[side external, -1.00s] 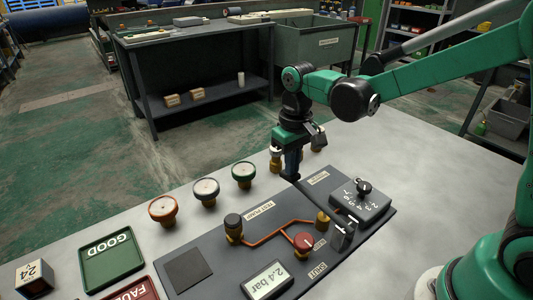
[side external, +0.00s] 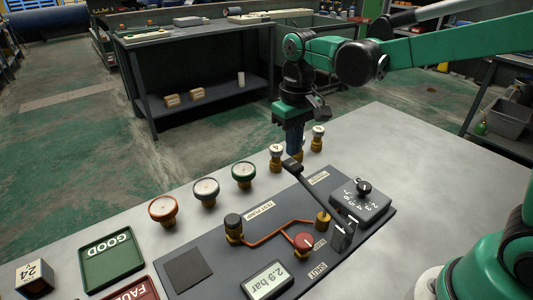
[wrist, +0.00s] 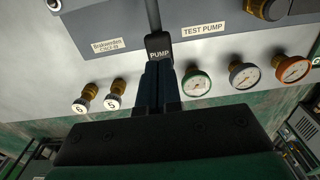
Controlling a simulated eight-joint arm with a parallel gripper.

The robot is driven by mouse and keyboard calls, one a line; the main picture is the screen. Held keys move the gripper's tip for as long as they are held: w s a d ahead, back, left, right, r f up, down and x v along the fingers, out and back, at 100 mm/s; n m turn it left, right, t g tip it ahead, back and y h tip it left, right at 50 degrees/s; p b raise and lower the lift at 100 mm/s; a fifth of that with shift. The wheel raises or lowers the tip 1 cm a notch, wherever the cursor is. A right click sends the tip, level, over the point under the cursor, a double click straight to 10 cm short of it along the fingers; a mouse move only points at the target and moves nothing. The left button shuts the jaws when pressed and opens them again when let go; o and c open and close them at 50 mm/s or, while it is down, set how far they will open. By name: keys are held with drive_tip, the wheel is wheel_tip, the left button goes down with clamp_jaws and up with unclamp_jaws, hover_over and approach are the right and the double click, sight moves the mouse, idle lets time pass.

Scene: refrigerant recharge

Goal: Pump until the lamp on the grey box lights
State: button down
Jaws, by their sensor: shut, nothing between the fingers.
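The black pump lever (side external: 318,198) slants up from its pivot on the dark panel, with its handle end raised. Its handle, labelled PUMP, shows in the wrist view (wrist: 158,47). My gripper (side external: 294,152) is shut and empty at the handle end; in the wrist view its fingertips (wrist: 158,66) are right against or just beside the handle, and I cannot tell which. The grey box (side external: 370,208) with a black knob and numbers stands at the panel's right end. I see no lit lamp on it. The display (side external: 268,281) reads 2.9 bar.
A red-topped valve (side external: 303,241) and copper pipe lie on the panel (side external: 225,275). Several gauges, including a green-rimmed one (side external: 243,171), stand behind it. A green GOOD tray (side external: 112,258) is at left. The table (side external: 440,190) is clear at right.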

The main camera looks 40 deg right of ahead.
sight(292, 163)
drive_tip(key=shift+f, duration=2.6)
drive_tip(key=shift+r, duration=2.6)
drive_tip(key=shift+r, duration=2.5)
drive_tip(key=shift+s+d, duration=0.1)
drive_tip(key=shift+s, duration=0.1)
drive_tip(key=s+d+f+t, duration=0.2)
drive_tip(key=s+f+t, duration=0.1)
drive_tip(key=s+t, duration=0.4)
drive_tip(key=shift+s+d+f, duration=0.15)
drive_tip(key=shift+s+f, duration=0.15)
drive_tip(key=shift+s, duration=0.05)
